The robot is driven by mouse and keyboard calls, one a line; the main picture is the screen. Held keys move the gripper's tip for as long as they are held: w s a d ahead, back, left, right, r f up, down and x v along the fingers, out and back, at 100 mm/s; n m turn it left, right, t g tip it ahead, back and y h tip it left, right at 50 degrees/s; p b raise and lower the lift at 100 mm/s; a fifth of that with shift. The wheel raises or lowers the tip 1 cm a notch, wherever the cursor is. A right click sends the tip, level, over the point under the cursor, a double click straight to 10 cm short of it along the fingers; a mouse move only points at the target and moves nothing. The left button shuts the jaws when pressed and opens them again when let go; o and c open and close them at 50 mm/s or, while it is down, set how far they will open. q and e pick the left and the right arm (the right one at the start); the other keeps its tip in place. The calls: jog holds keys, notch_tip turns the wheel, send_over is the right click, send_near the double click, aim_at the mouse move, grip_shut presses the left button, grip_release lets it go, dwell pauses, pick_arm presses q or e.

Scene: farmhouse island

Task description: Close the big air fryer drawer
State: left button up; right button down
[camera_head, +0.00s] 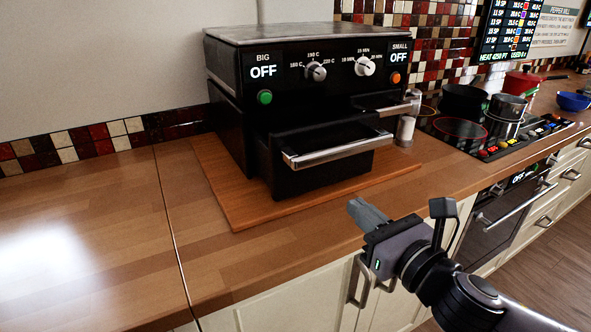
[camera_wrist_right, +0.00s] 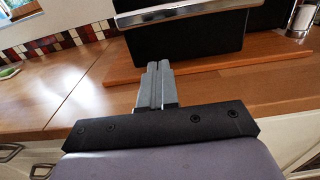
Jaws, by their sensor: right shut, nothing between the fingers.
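The black air fryer (camera_head: 228,77) stands on a wooden board on the counter, with BIG and SMALL both reading OFF. Its big drawer (camera_head: 325,172) is pulled out toward the front, with a silver handle (camera_head: 338,150) across its top front edge. The drawer front also shows in the right wrist view (camera_wrist_right: 190,42), beyond the fingers. A small drawer's silver handle (camera_head: 398,106) sticks out at the right side. My right gripper (camera_head: 363,212) is shut and empty, in front of and below the big drawer, apart from it. My left gripper is out of view.
The wooden board (camera_head: 225,195) extends under the fryer. The counter (camera_head: 80,230) at the left is clear. A white and silver shaker (camera_head: 405,130) stands right of the fryer.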

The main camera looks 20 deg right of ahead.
jog(key=p, duration=0.2)
send_near(308, 140)
jog(key=w+f, duration=0.5)
jog(key=shift+w+f, duration=0.2)
jog(key=shift+w, duration=0.75)
